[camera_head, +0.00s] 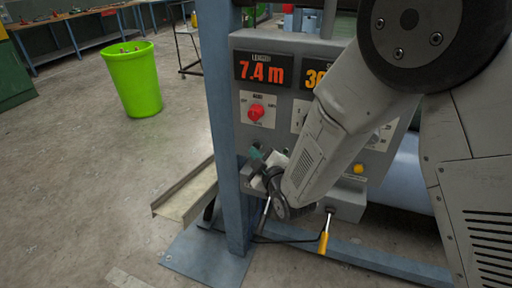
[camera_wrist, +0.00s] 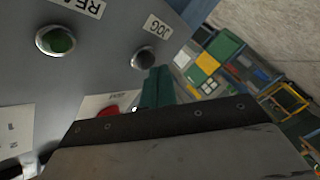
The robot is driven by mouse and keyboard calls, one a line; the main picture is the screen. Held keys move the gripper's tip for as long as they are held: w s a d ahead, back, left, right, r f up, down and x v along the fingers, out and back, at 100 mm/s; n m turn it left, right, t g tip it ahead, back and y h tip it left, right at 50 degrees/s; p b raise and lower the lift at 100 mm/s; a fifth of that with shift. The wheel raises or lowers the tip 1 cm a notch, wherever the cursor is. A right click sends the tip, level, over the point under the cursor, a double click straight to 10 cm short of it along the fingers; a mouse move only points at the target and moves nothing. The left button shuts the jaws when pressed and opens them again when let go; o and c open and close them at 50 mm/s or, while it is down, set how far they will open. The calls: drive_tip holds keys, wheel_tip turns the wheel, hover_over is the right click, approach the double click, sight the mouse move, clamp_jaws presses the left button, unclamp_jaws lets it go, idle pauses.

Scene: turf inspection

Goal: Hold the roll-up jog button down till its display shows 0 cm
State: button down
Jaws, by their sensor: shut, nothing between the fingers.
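In the wrist view a dark round button (camera_wrist: 143,60) sits beside an upside-down JOG label (camera_wrist: 157,27). My gripper (camera_head: 258,152) is shut and empty at the panel's lower left. Its teal fingers (camera_wrist: 155,85) end close to the dark button; I cannot tell whether they touch it. The jog button cannot be made out in the head view.
A green button (camera_wrist: 57,40) with a partly cut-off label is on the same panel face. A red knob (camera_head: 256,112) is above my gripper. A yellow button (camera_head: 358,169) and a yellow-handled lever (camera_head: 324,240) are to the right. A green bin (camera_head: 134,80) stands on open floor.

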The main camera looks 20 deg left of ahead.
drive_tip(key=shift+w, duration=0.55)
idle(0.7)
drive_tip(key=shift+s, duration=0.1)
idle(4.7)
drive_tip(key=shift+s, duration=0.85)
drive_tip(key=shift+s, duration=0.1)
drive_tip(key=shift+s+a, duration=0.2)
drive_tip(key=shift+s, duration=2.2)
